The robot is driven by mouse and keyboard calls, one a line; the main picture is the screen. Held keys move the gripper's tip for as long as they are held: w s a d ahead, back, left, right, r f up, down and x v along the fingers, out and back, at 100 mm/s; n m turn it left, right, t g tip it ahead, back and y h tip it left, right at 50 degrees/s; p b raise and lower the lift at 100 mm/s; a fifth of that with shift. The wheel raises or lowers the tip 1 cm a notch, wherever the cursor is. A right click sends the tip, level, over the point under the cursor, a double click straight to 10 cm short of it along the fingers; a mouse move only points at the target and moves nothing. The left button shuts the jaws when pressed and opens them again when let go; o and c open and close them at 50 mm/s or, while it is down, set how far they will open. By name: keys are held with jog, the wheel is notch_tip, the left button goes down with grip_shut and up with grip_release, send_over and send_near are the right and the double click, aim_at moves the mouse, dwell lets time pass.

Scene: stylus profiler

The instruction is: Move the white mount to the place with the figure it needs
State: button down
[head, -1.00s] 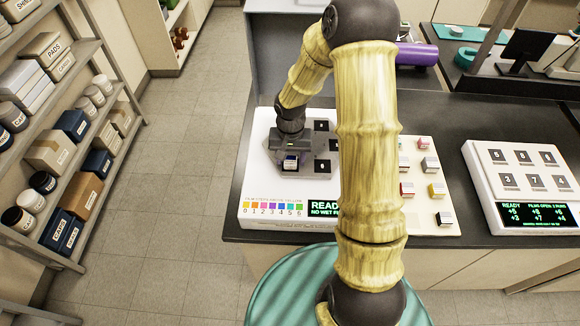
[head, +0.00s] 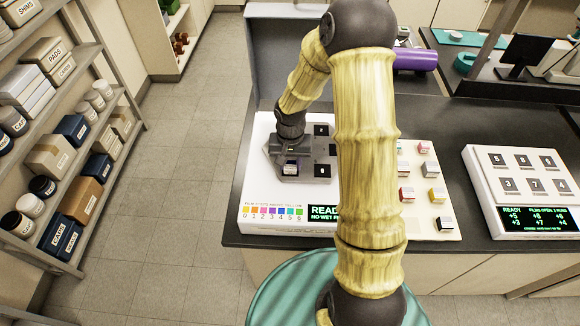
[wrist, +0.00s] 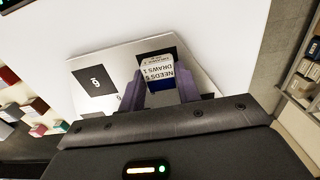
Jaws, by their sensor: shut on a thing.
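My gripper (head: 290,168) is shut on the white mount, seen between the purple-grey fingers (wrist: 163,92) in the wrist view. The mount (wrist: 158,68) has a white top label reading "NEEDS 6" and "DRAWS 1", upside down here, with a dark blue band below it. It is over the left part of a grey plate (wrist: 98,53) with dark numbered squares, set on a white instrument (head: 258,190). A dark square marked 6 (head: 322,170) lies to the right of the gripper; it also shows in the wrist view (wrist: 96,81). I cannot tell whether the mount touches the plate.
Several other mounts, including a red one (head: 407,194) and a yellow one (head: 430,170), stand on a pale tray to the right. A white panel (head: 485,180) with numbered squares and a green-text display lies further right. My arm hides part of the bench.

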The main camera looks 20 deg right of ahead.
aim_at(290, 165)
jog(key=shift+r+p, duration=0.55)
jog(key=shift+r, duration=0.15)
dwell(0.5)
jog(key=shift+r+p, duration=0.75)
jog(key=shift+r, duration=0.2)
jog(key=shift+r+p, duration=1.95)
jog(key=shift+r, duration=0.55)
jog(key=shift+f, duration=0.1)
